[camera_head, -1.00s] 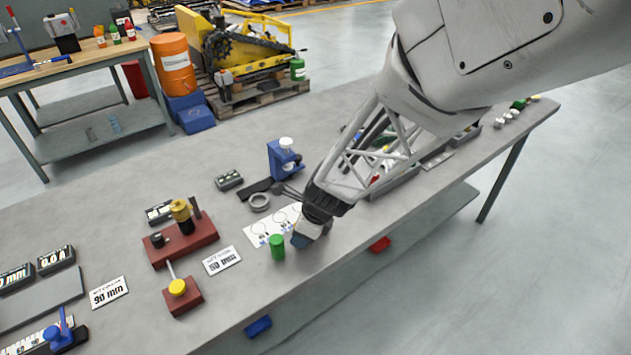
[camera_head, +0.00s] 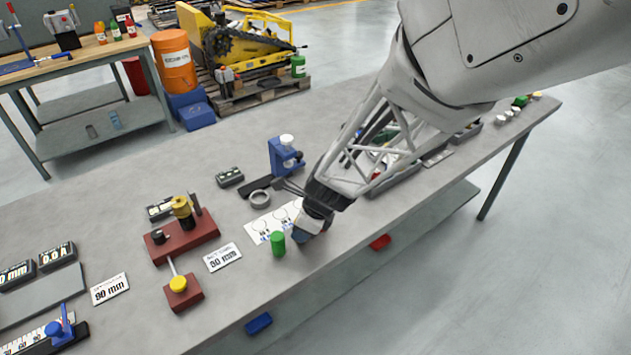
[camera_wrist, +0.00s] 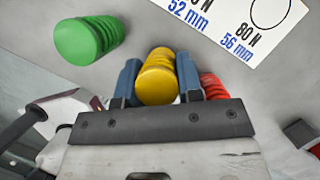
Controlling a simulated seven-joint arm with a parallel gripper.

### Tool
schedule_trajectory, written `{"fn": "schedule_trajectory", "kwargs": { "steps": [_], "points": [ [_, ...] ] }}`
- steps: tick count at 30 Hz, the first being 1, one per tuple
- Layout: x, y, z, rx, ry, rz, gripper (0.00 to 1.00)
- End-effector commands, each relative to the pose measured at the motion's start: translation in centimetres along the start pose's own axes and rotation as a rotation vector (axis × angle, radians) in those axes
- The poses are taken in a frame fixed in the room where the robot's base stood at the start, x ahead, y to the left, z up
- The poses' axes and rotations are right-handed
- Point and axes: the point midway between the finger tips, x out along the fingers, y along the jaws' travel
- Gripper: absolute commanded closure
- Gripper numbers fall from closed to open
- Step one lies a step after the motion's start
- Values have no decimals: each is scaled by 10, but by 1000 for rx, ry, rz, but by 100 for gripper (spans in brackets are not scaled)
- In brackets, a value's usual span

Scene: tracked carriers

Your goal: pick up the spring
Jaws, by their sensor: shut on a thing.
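A yellow spring (camera_wrist: 157,77) stands end-on between the two blue fingers of my gripper (camera_wrist: 159,82) in the wrist view. The fingers are shut on its sides. In the head view my gripper (camera_head: 308,229) is low over the bench, just right of the green spring (camera_head: 277,243). The yellow and red springs are hidden there. I cannot tell whether the yellow spring touches the bench.
A printed card (camera_wrist: 243,22) with circles and sizes lies beside the springs. A blue stand (camera_head: 285,158) and a grey ring (camera_head: 260,199) are behind it. A red-brown fixture (camera_head: 183,240) stands left on the grey bench. The bench's front edge is close to my gripper.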

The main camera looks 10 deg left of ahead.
Motion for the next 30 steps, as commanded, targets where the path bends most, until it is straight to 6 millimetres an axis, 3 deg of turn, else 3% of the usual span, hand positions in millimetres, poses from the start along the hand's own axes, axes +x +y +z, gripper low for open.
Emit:
{"fn": "schedule_trajectory", "kwargs": {
  "steps": [9,30],
  "points": [
    [-30,2,11,0,0,-1,91],
    [-64,89,-48,0,0,0,91]
  ]
}}
